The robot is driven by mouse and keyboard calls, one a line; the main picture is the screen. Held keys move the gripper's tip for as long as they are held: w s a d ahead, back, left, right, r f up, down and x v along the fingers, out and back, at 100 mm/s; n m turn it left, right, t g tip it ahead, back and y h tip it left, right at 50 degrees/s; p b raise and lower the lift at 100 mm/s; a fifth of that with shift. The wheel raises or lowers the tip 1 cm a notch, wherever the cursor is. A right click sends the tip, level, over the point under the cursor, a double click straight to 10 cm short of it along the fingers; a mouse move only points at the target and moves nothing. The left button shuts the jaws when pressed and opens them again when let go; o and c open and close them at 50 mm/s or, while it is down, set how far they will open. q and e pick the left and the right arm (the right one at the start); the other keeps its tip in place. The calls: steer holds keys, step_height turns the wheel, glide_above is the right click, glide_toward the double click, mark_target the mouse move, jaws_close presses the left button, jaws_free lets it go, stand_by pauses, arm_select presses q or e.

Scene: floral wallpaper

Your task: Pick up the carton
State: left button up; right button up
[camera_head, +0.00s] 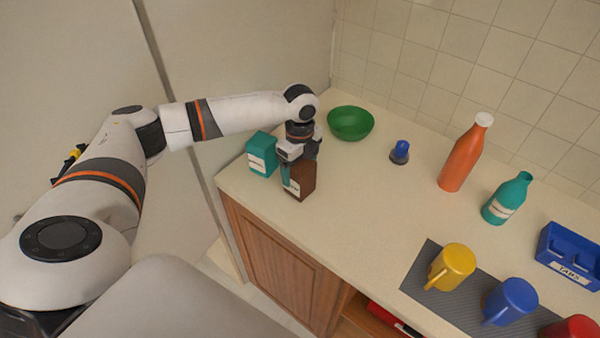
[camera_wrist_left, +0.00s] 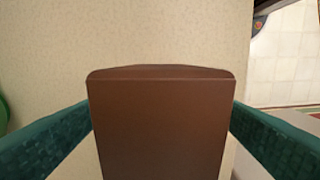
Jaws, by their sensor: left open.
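A brown carton (camera_head: 304,182) with a pale label stands upright on the counter near its left front edge. My left gripper (camera_head: 297,168) is over it from above, open, with one finger on either side. In the left wrist view the carton (camera_wrist_left: 161,130) fills the middle, between the two teal-green fingers. A narrow gap shows at its upper sides; lower down, contact cannot be told. The gripper hides part of the carton in the head view. My right gripper is not in view.
A teal carton (camera_head: 262,153) stands close by on the left. A green bowl (camera_head: 350,123) is behind. A blue-topped shaker (camera_head: 400,152), orange bottle (camera_head: 466,153), teal bottle (camera_head: 507,199), blue caddy (camera_head: 570,255) and mugs on a grey mat (camera_head: 421,284) lie rightward. The counter's middle is clear.

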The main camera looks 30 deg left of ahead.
arm_select(q)
steer(key=shift+f, duration=1)
steer(key=c, duration=1.3)
steer(key=shift+r, duration=0.1)
